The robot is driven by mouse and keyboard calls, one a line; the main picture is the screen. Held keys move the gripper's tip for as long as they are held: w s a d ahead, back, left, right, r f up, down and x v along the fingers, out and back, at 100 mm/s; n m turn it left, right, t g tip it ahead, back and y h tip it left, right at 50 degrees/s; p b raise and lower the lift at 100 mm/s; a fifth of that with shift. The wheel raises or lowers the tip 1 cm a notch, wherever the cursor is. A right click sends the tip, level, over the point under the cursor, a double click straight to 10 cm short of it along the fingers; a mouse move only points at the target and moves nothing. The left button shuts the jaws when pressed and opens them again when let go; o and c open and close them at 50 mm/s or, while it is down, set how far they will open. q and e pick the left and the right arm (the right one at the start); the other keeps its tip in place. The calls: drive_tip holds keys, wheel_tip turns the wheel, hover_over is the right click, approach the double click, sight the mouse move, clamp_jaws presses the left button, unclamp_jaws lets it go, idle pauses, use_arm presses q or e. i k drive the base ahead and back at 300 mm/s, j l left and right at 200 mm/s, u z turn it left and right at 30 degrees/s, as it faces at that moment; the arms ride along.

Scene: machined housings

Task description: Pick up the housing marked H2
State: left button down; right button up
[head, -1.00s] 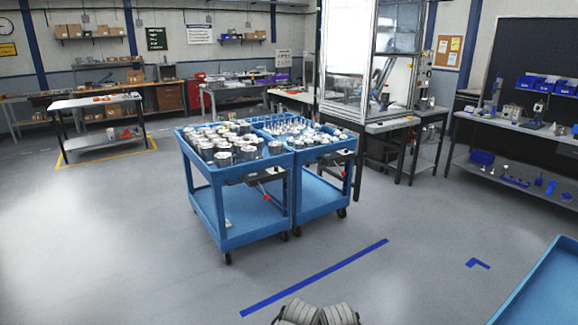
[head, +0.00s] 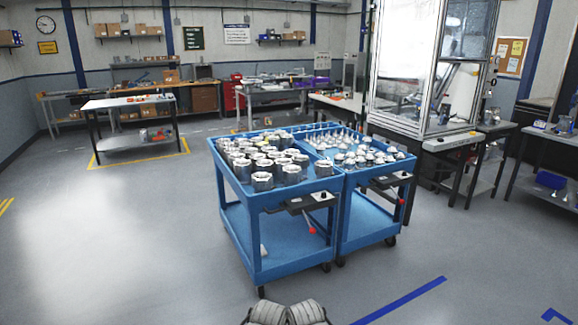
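Several cylindrical metal housings with pale tops (head: 262,181) stand upright, close together, on the top tray of the left blue cart (head: 285,207). Any markings on them are too small to read, so I cannot tell which one is H2. Smaller metal parts (head: 368,157) sit on the top of the right blue cart (head: 345,238), which stands beside the left one. Two grey ribbed parts of my own body show at the bottom edge. No gripper fingers are in view.
Open grey floor lies in front and to the left of the carts. Blue tape (head: 400,301) marks the floor at the lower right. A glazed machine enclosure (head: 425,70) stands behind the carts. A white-topped table (head: 128,101) stands at the back left.

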sight(323, 169)
drive_tip(key=i+l, duration=0.15)
drive_tip(key=i, duration=0.4)
drive_tip(key=i+l, duration=0.2)
drive_tip(key=i, duration=0.35)
drive_tip(key=i+l+u, duration=0.3)
drive_tip(key=l, duration=0.35)
drive_tip(key=i+l+u, duration=0.15)
drive_tip(key=l, duration=0.2)
drive_tip(key=i+l+u, duration=0.15)
drive_tip(key=l, duration=0.2)
drive_tip(key=i+l+u, duration=0.15)
drive_tip(key=l, duration=0.25)
drive_tip(key=l+u, duration=0.1)
drive_tip(key=l, duration=0.55)
drive_tip(key=k, duration=0.05)
